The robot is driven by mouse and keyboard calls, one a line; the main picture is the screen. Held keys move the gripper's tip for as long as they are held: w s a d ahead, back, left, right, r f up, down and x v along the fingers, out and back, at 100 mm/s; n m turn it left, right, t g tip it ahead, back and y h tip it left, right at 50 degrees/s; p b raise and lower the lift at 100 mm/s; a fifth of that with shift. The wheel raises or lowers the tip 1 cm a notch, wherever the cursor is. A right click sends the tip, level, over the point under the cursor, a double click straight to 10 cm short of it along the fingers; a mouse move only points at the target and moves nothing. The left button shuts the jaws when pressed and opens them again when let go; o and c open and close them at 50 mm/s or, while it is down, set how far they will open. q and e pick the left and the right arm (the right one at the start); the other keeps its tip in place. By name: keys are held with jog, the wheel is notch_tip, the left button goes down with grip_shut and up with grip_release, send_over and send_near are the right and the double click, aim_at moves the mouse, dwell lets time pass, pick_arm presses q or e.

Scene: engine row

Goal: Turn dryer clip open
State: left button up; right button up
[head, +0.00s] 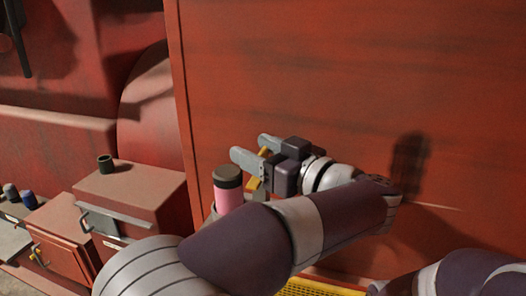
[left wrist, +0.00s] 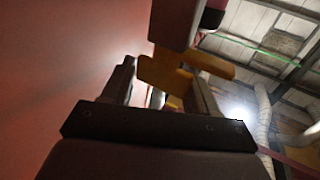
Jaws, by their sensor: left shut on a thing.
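The dryer clip appears to be the yellow piece (head: 253,184) beside a pink cylinder with a dark cap (head: 228,190) near the red wall. My left gripper (head: 256,151) is at the clip, its two grey fingers on either side of the yellow piece. It is shut on the clip. In the left wrist view the yellow clip (left wrist: 163,74) shows between the fingers, below a dark block (left wrist: 174,22). The pink cylinder's lower part is hidden by my left arm. My right gripper is out of view; only part of that arm shows at lower right.
A large red panel (head: 350,80) stands close behind my left gripper. At left, a red box (head: 130,190) carries a small dark green cup (head: 105,164). Lower red boxes and small bottles (head: 28,200) stand farther left. A yellow grating (head: 315,288) shows at the bottom.

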pick_arm(q)
jog(key=shift+o, duration=0.2)
jog(key=n+g+y, duration=0.2)
jog(key=g, duration=0.1)
jog(key=shift+w+a+r+n, duration=0.1)
jog(key=shift+w+a+n, duration=0.05)
jog(key=shift+a+n, duration=0.2)
jog(key=shift+a+n+g+y, duration=0.1)
jog(key=shift+n+g+y, duration=0.25)
jog(key=shift+g+y, duration=0.25)
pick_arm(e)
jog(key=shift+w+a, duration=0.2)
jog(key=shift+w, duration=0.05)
pick_arm(q)
jog(key=shift+f+g, duration=0.2)
jog(key=shift+g, duration=0.1)
jog(key=o, duration=0.8)
jog(key=shift+c, duration=0.2)
jog(key=shift+o, duration=1)
jog(key=shift+a, duration=0.25)
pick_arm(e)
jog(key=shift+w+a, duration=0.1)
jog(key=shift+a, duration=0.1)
pick_arm(q)
jog(key=shift+w, duration=0.1)
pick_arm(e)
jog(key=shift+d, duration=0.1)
